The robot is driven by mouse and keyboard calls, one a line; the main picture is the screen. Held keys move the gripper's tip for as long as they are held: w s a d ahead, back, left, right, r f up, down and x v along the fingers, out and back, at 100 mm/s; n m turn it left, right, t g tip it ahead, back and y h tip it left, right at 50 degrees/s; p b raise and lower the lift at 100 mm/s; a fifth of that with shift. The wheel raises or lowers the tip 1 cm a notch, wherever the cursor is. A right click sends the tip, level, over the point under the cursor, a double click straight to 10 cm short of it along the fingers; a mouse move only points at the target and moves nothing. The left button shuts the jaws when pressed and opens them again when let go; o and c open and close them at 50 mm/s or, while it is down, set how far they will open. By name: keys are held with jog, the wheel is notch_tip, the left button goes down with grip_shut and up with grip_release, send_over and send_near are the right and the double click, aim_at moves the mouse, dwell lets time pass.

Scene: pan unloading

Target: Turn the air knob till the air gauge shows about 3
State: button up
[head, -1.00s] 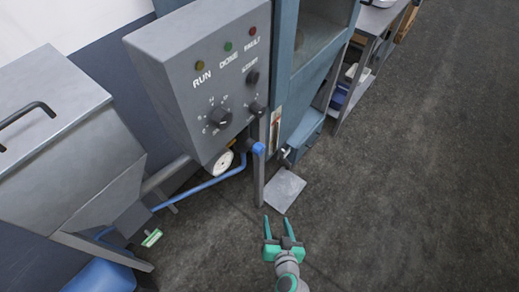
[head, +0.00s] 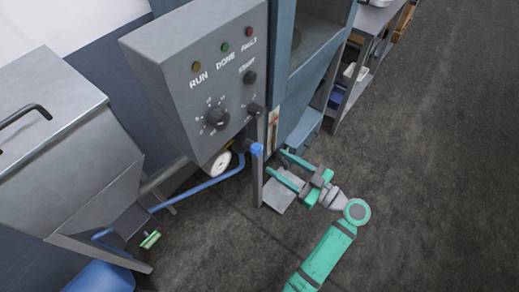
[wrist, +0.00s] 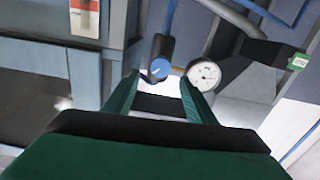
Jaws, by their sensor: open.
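The air knob (head: 257,150) is a small blue cap at the end of the pipework under the grey control box. In the wrist view the blue knob (wrist: 160,69) faces me with a pale mark on it, just beyond and between my fingertips. The air gauge (head: 221,163) is a round white dial left of the knob, partly under the box. In the wrist view the gauge (wrist: 205,75) shows a dark needle, but its numbers are too small to read. My gripper (head: 276,161) is open and empty, its fingers pointing left toward the knob, apparently short of it.
The control box (head: 200,75) with lamps and dark knobs overhangs the gauge. A blue pipe (head: 200,187) runs left from the knob area. A grey post (head: 257,180) stands below the knob. A green tag (head: 150,240) hangs at lower left. Floor at right is clear.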

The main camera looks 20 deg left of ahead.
aim_at(260, 152)
jog(key=x, duration=0.9)
jog(key=shift+a+f, duration=0.1)
jog(key=shift+a, duration=0.2)
jog(key=shift+c, duration=0.6)
jog(key=c, duration=0.9)
